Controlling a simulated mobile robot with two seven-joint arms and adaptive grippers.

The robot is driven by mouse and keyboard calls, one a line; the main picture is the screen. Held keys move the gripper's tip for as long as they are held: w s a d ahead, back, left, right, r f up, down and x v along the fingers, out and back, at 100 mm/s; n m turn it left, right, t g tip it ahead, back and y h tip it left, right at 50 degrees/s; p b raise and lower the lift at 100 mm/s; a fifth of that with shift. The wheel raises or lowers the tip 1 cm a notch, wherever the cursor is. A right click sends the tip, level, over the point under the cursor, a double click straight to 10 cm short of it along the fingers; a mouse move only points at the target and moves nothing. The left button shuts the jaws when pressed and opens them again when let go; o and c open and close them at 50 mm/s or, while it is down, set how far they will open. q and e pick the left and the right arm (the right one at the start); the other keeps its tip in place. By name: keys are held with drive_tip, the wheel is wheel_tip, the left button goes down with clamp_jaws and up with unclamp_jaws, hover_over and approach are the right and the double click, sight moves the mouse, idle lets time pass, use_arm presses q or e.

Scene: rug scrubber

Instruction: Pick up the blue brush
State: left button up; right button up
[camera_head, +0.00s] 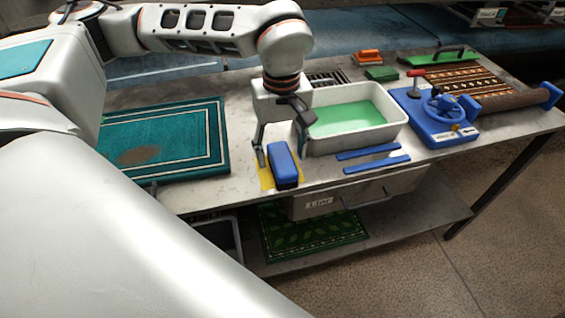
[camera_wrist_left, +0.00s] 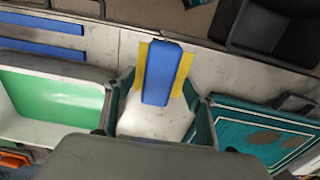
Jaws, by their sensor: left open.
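The blue brush (camera_head: 284,166) is a blue block lying on a yellow patch (camera_head: 266,178) near the front edge of the metal table. In the left wrist view the brush (camera_wrist_left: 162,73) lies just ahead of the fingers, in line with the gap between them. My left gripper (camera_head: 279,148) is open and empty, pointing down just behind the brush, with one finger toward the teal rug and the other by the white tub. The fingers also show on both sides in the left wrist view (camera_wrist_left: 160,100). I see no contact with the brush. My right gripper is not in view.
A white tub (camera_head: 395,119) with green liquid stands to the right of the gripper. A teal rug (camera_head: 190,114) lies left. Two blue strips (camera_head: 368,152) lie right of the brush. A blue wheeled device (camera_head: 440,122) and a rolled rug (camera_head: 510,99) are farther right.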

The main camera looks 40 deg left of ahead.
sight(282, 157)
use_arm(q)
wheel_tip(282, 157, down, 2)
drive_tip(key=shift+f, duration=0.1)
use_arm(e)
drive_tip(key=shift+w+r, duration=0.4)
use_arm(q)
drive_tip(key=c, duration=1.3)
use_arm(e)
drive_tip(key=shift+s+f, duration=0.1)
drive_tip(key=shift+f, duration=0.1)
use_arm(q)
drive_tip(key=shift+w, duration=0.1)
